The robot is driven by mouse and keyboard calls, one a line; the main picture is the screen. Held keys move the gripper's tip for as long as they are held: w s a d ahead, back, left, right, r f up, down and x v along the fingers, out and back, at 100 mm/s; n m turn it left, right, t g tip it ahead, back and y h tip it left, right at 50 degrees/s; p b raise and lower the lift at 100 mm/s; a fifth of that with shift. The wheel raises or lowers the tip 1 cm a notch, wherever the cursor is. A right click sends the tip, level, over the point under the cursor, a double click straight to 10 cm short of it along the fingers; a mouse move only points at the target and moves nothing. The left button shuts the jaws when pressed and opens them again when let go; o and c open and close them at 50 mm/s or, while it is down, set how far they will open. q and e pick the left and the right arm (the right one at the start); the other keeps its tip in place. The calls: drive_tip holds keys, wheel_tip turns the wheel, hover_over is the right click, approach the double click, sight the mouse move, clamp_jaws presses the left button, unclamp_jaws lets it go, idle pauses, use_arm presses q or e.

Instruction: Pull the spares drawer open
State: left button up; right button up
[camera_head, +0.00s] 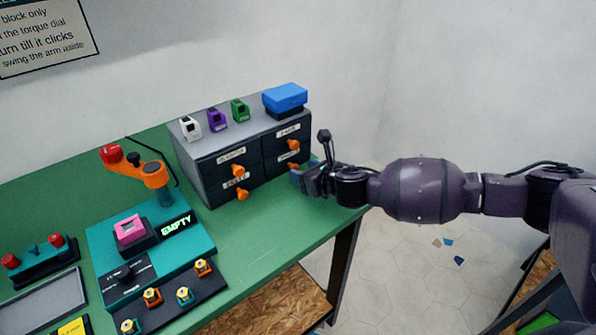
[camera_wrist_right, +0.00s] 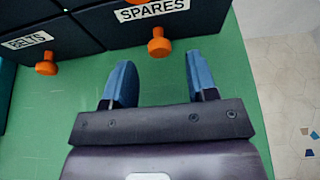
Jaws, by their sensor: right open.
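The spares drawer (camera_head: 273,168) is the lower right drawer of a dark-fronted cabinet and looks shut. In the right wrist view its front (camera_wrist_right: 122,33) carries a white SPARES label (camera_wrist_right: 152,14) and an orange knob (camera_wrist_right: 159,44). My right gripper (camera_head: 296,178) is at this drawer's front, coming from the right. In the wrist view its two blue fingers (camera_wrist_right: 160,70) are open and empty. The knob shows ahead of the gap between them, and I cannot tell how far. My left gripper is not in view.
The BELTS drawer knob (camera_wrist_right: 46,65) is left of the fingers. A blue box (camera_head: 285,97) and several small coloured blocks stand on the cabinet. A teal station with an orange arm (camera_head: 140,168) is left on the green table (camera_head: 245,235).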

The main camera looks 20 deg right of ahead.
drive_tip(key=shift+x, duration=1.4)
drive_tip(key=shift+r, duration=0.1)
clamp_jaws()
drive_tip(key=shift+s, duration=0.1)
